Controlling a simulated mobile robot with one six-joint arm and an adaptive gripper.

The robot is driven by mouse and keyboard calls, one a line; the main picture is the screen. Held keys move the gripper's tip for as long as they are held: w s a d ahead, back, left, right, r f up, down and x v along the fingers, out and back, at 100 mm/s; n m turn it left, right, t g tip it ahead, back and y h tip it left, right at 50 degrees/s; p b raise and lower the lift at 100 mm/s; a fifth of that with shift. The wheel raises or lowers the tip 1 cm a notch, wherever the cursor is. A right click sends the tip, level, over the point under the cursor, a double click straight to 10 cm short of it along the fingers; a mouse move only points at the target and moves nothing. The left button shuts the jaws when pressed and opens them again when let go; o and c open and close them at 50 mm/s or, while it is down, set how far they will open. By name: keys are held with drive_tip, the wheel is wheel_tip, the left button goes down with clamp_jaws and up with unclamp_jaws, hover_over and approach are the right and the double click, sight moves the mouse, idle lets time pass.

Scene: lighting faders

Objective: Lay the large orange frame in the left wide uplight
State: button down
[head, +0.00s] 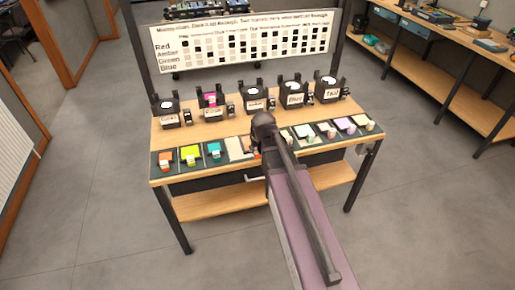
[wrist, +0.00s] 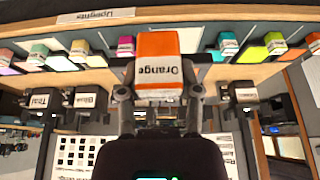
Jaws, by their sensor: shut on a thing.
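The orange frame (wrist: 158,68), with a white face reading "Orange", is between the two fingers of my gripper (wrist: 160,93) in the wrist view. My gripper is shut on it. In the head view my arm hides the gripper and most of what it holds. Five dark uplights stand along the back of the table. I cannot tell which uplights are wide.
Coloured frames lie along the table's front edge, among them an orange one (head: 166,160), a lime one (head: 190,155) and a teal one (head: 214,151) at left. A chart board (head: 243,42) stands behind the table. A strip of bare wood (head: 200,134) separates frames and uplights.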

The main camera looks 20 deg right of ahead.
drive_tip(key=shift+r+p, duration=2.85)
drive_tip(key=shift+r, duration=0.3)
